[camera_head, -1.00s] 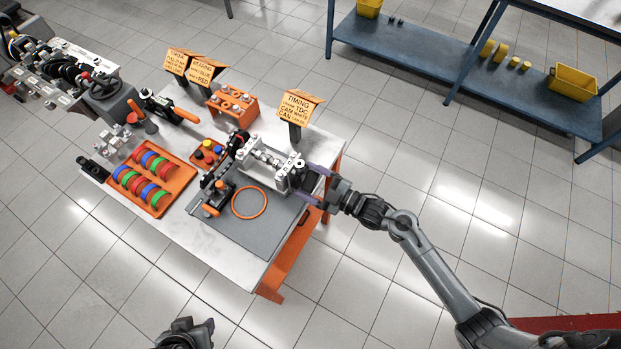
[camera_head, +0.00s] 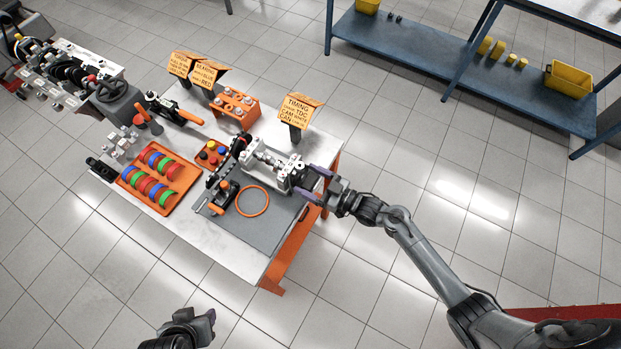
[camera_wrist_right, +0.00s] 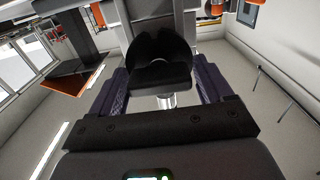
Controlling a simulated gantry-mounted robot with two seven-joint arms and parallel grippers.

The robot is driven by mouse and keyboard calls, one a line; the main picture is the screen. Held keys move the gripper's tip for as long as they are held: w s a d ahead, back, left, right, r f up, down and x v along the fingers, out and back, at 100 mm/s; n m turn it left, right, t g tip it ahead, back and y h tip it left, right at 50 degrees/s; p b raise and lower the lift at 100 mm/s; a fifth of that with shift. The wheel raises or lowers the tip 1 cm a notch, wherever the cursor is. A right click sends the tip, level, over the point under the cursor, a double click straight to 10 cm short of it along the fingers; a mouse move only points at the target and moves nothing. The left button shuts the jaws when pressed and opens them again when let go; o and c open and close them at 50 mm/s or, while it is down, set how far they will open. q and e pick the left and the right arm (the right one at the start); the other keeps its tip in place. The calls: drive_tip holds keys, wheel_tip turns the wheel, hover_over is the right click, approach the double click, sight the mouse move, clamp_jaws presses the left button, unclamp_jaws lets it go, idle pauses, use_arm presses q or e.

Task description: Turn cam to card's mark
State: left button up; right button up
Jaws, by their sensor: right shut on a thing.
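The timing card (camera_head: 299,110) stands on its post at the back right of the table; I read "TIMING", "TDC" and "CAM" on it. The light metal engine block (camera_head: 268,165) lies in front of it on the grey mat. My right gripper (camera_head: 312,183) is at the block's right end, its purple-padded fingers shut on a dark part there, apparently the cam's end. The right wrist view shows this black rounded cam part (camera_wrist_right: 160,62) between the fingers. I cannot make out any mark on it. My left gripper (camera_head: 190,326) is at the bottom, away from the table; its jaws are unclear.
An orange tray of coloured rings (camera_head: 187,187), an orange ring (camera_head: 252,201), a small tray of coloured caps (camera_head: 212,153) and an orange rack (camera_head: 234,106) sit on the table (camera_head: 208,245). Two more cards (camera_head: 206,74) stand behind.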

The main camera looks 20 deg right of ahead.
idle(0.4)
drive_tip(key=o, duration=0.8)
drive_tip(key=shift+c, duration=0.2)
drive_tip(key=v, duration=1)
drive_tip(key=shift+s+d, duration=0.3)
